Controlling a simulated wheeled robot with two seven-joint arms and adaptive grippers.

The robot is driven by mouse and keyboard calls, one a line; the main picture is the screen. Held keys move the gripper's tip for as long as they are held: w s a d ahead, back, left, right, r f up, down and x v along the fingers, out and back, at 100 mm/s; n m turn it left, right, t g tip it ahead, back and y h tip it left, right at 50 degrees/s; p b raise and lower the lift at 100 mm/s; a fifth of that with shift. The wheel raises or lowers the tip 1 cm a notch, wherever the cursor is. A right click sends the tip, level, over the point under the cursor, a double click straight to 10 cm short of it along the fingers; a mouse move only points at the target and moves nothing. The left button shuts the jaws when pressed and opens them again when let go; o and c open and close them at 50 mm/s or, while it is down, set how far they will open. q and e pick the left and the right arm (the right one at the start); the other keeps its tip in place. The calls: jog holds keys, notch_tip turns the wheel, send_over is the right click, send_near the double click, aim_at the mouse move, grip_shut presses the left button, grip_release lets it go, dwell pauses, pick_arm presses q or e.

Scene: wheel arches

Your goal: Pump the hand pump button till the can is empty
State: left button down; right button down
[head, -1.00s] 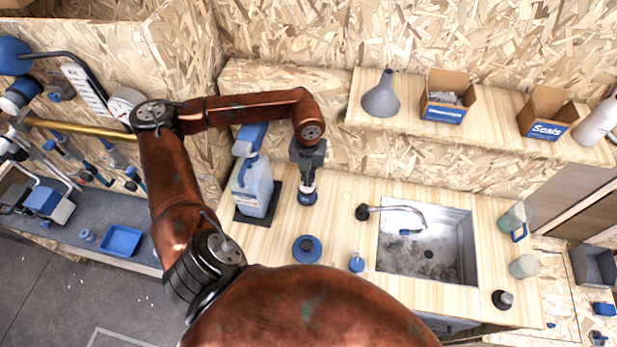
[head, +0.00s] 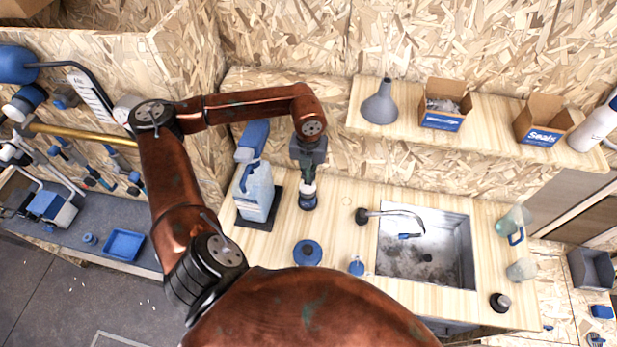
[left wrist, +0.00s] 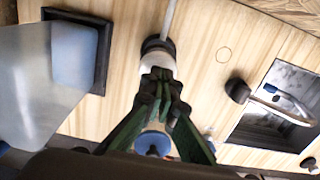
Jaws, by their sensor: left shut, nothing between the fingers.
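The can (head: 254,192) is a pale, translucent container with a blue top, standing on a dark tray at the left of the wooden counter. It shows large and blurred at the left of the left wrist view (left wrist: 35,85). My left gripper (head: 308,178) is shut and empty, pointing down at the pump's top. Its fingertips (left wrist: 160,76) hide the button, so contact cannot be told. The level in the can is unclear.
A sink (head: 425,255) with a tap is right of the pump. A blue round lid (head: 307,252) and a small blue bottle (head: 356,266) stand in front. A shelf behind holds a grey funnel (head: 379,103) and cardboard boxes (head: 445,106). My right gripper is out of view.

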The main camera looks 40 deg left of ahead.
pick_arm(q)
jog(key=shift+f, duration=0.2)
jog(key=shift+f+b, duration=1.6)
jog(key=shift+f, duration=0.4)
jog(key=shift+r+p, duration=1.2)
jog(key=shift+r, duration=1.05)
jog(key=shift+f, duration=0.1)
jog(key=shift+f+b, duration=0.15)
jog(key=shift+b, duration=0.2)
